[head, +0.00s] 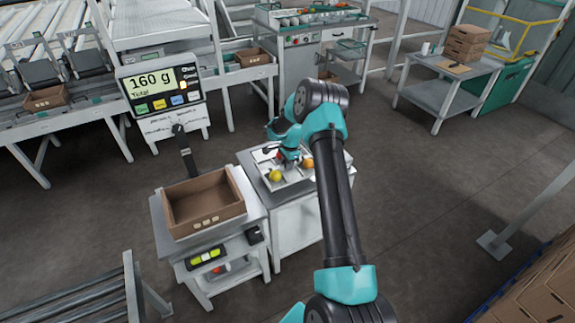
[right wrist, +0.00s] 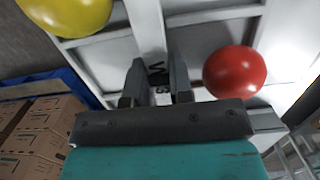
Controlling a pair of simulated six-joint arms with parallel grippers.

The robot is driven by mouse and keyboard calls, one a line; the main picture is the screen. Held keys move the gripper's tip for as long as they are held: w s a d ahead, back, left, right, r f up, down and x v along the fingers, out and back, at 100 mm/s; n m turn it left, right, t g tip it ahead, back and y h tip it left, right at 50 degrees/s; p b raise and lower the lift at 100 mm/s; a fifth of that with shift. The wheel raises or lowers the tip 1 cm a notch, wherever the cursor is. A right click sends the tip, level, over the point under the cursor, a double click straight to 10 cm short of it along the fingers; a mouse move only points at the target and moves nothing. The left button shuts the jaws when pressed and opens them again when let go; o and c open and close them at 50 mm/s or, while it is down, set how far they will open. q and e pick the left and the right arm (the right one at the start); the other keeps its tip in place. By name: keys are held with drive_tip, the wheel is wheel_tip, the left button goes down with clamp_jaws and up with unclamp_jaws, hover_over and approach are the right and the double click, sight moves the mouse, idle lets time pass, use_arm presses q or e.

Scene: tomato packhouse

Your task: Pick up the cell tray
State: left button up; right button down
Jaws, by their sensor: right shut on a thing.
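The white cell tray (head: 293,176) lies on a small metal table, with dividers and a few tomatoes in its cells. A yellow tomato (head: 275,175) is near its front left and an orange one (head: 308,163) is to the right. In the right wrist view the tray (right wrist: 205,38) fills the far side, with a yellow tomato (right wrist: 66,14) at upper left and a red one (right wrist: 234,73) right of the fingers. My right gripper (right wrist: 157,80) is shut on the tray at a divider between these tomatoes. In the head view my right gripper (head: 290,163) partly hides the tray. My left gripper is not in view.
An open cardboard box (head: 203,200) sits on a stand left of the tray's table. A scale display (head: 160,88) reads 160 g. Stacked cartons (head: 540,290) stand at lower right.

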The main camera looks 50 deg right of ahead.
drive_tip(key=s+a, duration=0.3)
drive_tip(key=s+a+r, duration=0.1)
drive_tip(key=s+a, duration=0.2)
drive_tip(key=a, duration=0.1)
drive_tip(key=s+a, duration=0.3)
drive_tip(key=a, duration=0.1)
drive_tip(key=shift+s+r, duration=0.25)
drive_tip(key=shift+s, duration=0.1)
